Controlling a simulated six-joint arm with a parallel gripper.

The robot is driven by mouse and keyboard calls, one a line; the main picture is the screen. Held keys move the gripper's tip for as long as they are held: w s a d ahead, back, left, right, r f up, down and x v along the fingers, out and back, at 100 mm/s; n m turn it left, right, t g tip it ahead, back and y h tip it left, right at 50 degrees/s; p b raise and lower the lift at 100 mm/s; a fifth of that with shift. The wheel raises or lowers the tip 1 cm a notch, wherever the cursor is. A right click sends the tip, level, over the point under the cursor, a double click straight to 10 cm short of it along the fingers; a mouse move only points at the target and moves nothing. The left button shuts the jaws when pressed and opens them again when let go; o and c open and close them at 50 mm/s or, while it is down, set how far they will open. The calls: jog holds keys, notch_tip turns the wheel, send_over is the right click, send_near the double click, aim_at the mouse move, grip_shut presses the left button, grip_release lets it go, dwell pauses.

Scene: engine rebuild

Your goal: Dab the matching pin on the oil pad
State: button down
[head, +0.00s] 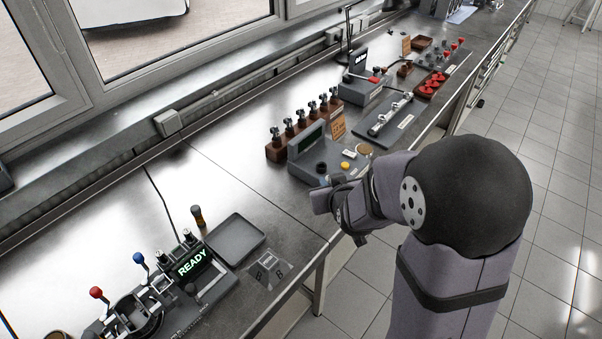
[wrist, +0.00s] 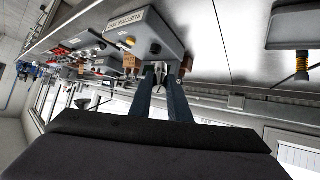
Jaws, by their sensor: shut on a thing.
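My gripper (head: 326,198) is low at the bench's front edge, just in front of the grey injector tester (head: 325,155). In the wrist view my two dark fingers (wrist: 164,78) are shut on a small, pale metal piece (wrist: 160,68), likely the pin. Its shape is too small to make out, and the head view does not show it clearly. The tester (wrist: 150,25) is close beyond the fingertips in the wrist view. A round, tan-topped pad or dish (head: 363,150) is at the tester's right end; I cannot tell whether it is the oil pad.
A wooden rack (head: 273,152) with several injectors stands behind the tester. A grey tray (head: 236,240) and a fixture reading READY (head: 192,262) are at the left. A grey plate with a metal shaft (head: 388,118) and red parts (head: 430,84) lie farther right. Bench between tray and tester is clear.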

jog(key=w+a+r+g+y+p, duration=0.1)
jog(key=w+a, duration=0.2)
jog(key=a, duration=0.6)
jog(key=w+a+r+y+p, duration=0.15)
jog(key=w+a, duration=0.25)
jog(key=a, duration=0.6)
jog(key=s+a+f+g+y+p, duration=0.1)
jog(key=s+a, duration=0.2)
jog(key=a, duration=0.7)
jog(key=s+a+f+p, duration=0.1)
jog(key=s+a, duration=0.1)
jog(key=a, duration=0.9)
jog(key=s+a+f+g+y+p, duration=0.1)
jog(key=s+a+f+y+p, duration=0.15)
jog(key=s+a, duration=1.3)
jog(key=s+a+f+g, duration=0.1)
jog(key=s+a+f, duration=0.1)
jog(key=s+a, duration=0.3)
jog(key=s+a+f+y+p, duration=0.1)
jog(key=s+a, duration=0.5)
jog(key=s, duration=0.6)
jog(key=shift+s+f+n+g, duration=0.3)
jog(key=shift+f+g, duration=0.1)
jog(key=shift+f, duration=0.1)
jog(key=shift+f, duration=0.2)
notch_tip(320, 180, down, 6)
jog(key=b, duration=0.6)
jog(key=shift+r, duration=0.2)
